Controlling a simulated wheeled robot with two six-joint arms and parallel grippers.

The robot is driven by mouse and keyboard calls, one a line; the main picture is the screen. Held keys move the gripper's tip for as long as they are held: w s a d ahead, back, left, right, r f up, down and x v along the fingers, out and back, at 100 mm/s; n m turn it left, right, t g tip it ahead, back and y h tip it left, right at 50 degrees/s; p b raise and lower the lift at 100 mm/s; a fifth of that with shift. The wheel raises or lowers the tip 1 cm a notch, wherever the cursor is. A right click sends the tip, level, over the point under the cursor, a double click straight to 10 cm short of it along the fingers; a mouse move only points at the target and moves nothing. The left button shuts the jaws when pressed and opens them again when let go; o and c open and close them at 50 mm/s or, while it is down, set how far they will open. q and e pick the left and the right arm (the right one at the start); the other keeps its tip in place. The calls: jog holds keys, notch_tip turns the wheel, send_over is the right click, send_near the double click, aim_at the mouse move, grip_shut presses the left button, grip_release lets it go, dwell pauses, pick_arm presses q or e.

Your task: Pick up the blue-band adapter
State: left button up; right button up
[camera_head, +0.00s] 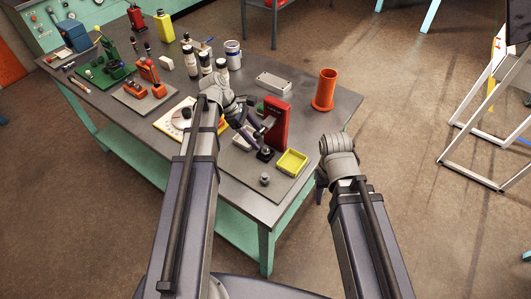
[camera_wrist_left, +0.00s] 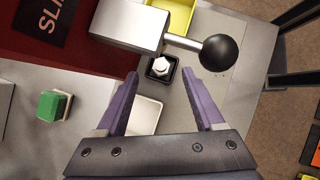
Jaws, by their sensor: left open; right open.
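My left gripper (camera_head: 252,140) is over the table beside a red press (camera_head: 278,125). In the left wrist view its purple fingers (camera_wrist_left: 161,76) are open and empty. A silver hex-topped fitting (camera_wrist_left: 161,67) stands in a black square holder (camera_wrist_left: 152,75) between and just beyond the fingertips; whether they are level with it I cannot tell. The holder also shows in the head view (camera_head: 265,154). I see no blue band on the fitting, so I cannot tell if it is the adapter. My right gripper (camera_head: 320,181) is open, off the table's right edge, mostly hidden by its arm.
The press's silver lever with a black ball knob (camera_wrist_left: 217,52) hangs close to the left fingertips. A yellow tray (camera_head: 291,162) and a small grey fitting (camera_head: 265,179) are near the front edge. An orange cup (camera_head: 324,90) stands at the right, with a green button (camera_wrist_left: 54,105) left of the gripper.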

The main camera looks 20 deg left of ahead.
aim_at(264, 147)
pick_arm(q)
jog(key=b+x, duration=0.3)
jog(key=shift+d+f, duration=0.1)
jog(key=shift+f, duration=0.35)
jog(key=shift+d+f+b, duration=0.35)
jog(key=shift+f, duration=0.05)
jog(key=shift+r, duration=0.1)
jog(key=shift+c, duration=0.4)
grip_shut()
